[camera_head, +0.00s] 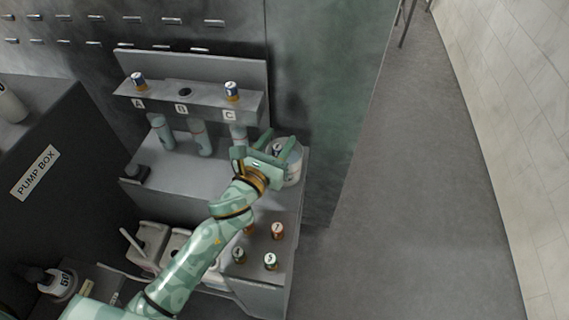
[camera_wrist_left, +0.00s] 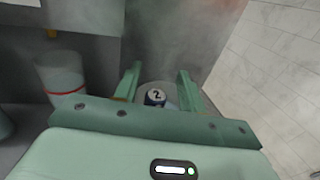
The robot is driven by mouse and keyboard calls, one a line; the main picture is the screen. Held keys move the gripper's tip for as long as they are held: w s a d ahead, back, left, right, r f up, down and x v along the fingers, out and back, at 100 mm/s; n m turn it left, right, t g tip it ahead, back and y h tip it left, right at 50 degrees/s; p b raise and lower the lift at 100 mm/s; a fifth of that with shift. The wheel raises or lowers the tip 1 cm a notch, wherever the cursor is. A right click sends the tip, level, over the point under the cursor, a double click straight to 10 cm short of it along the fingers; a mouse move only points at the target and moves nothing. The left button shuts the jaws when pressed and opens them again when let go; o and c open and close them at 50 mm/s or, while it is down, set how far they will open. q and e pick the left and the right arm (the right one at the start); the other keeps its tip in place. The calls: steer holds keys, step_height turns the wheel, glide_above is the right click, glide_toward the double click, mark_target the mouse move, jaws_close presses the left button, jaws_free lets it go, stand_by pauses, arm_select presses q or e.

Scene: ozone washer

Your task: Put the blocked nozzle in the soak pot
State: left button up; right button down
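The numbered nozzle (camera_head: 278,148) has a dark top with a white disc marked 2, clear in the left wrist view (camera_wrist_left: 155,97). It stands at the mouth of a pale round pot (camera_head: 292,174), the likely soak pot, on the bench's right end; how deep it sits is hidden. My left gripper (camera_head: 277,139) is over the pot, its fingers on either side of the nozzle with gaps showing; it looks open. The rail (camera_head: 190,103) has slots A, B and C. Slot B (camera_head: 185,92) is an empty hole; nozzles stand in A (camera_head: 138,80) and C (camera_head: 232,91). My right gripper is out of view.
Several capped nozzles, one marked 7 (camera_head: 277,231), stand on the near bench below my arm. Bottles (camera_head: 201,140) stand under the rail. A dark pump box (camera_head: 40,165) is at left and pale bins (camera_head: 150,240) are at lower left. The floor at right is clear.

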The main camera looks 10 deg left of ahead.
arm_select(q)
steer(key=shift+s, duration=0.15)
steer(key=shift+s+a, duration=0.15)
steer(key=shift+s, duration=0.2)
steer(key=v, duration=1.4)
steer(key=shift+s+f+b, duration=0.15)
steer(key=shift+s+b, duration=0.15)
steer(key=shift+s, duration=0.05)
steer(key=shift+s+a, duration=0.15)
steer(key=shift+s, duration=0.15)
